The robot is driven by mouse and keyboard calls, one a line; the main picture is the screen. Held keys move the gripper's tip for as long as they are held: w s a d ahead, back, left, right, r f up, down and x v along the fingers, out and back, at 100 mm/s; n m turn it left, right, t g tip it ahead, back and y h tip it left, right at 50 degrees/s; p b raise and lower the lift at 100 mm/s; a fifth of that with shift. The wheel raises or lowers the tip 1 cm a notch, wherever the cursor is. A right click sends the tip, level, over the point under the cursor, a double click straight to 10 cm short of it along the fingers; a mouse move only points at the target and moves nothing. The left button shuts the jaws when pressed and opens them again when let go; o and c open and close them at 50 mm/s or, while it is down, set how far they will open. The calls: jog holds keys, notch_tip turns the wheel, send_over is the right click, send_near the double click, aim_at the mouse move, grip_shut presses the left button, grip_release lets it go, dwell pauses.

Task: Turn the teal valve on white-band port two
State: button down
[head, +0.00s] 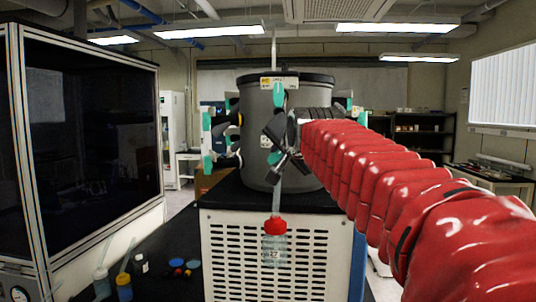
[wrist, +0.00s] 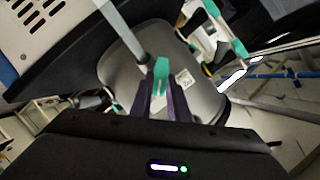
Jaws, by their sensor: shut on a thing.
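The grey freeze-dryer drum (head: 255,115) stands upright on a black-topped cabinet, with several teal valves around it. My gripper (head: 276,150) is at the drum's front. In the wrist view my gripper's dark fingers (wrist: 170,100) are shut on a teal valve (wrist: 160,76), whose upper part shows between them. In the head view the gripper mostly hides this valve. Another teal valve (head: 279,95) is above the gripper, and more teal valves (head: 207,123) are at the left side. I cannot make out a white band or port number on the held valve.
A clear flask (head: 275,250) with a red cap hangs on a tube below my gripper, before the vented white cabinet (head: 225,245). A dark glass-fronted enclosure (head: 90,130) stands at left.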

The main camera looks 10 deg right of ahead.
jog(key=n+h, duration=0.1)
jog(key=n, duration=0.1)
jog(key=n+g+h, duration=0.1)
jog(key=n, duration=0.1)
jog(key=shift+w+a+g, duration=0.1)
jog(key=shift+a+g, duration=0.2)
jog(key=n+h, duration=0.1)
jog(key=n+g+h, duration=0.1)
jog(key=n, duration=0.1)
jog(key=shift+w+a+n+h, duration=0.1)
jog(key=shift+a+n+h, duration=0.2)
jog(key=shift+h, duration=0.1)
jog(key=n+h, duration=0.1)
jog(key=n, duration=0.1)
jog(key=n+h, duration=0.1)
jog(key=shift+w+a+f+n+h, duration=0.1)
jog(key=shift+a+f+n+h, duration=0.05)
jog(key=shift+a+n+h, duration=0.2)
jog(key=n+h, duration=0.2)
jog(key=n, duration=0.1)
jog(key=shift+f+n, duration=0.2)
jog(key=shift+n, duration=0.05)
jog(key=c, duration=1.8)
grip_release()
jog(key=shift+o, duration=0.6)
jog(key=shift+r, duration=0.15)
jog(key=v, duration=1.3)
jog(key=shift+s+a, duration=0.25)
jog(key=shift+s, duration=0.1)
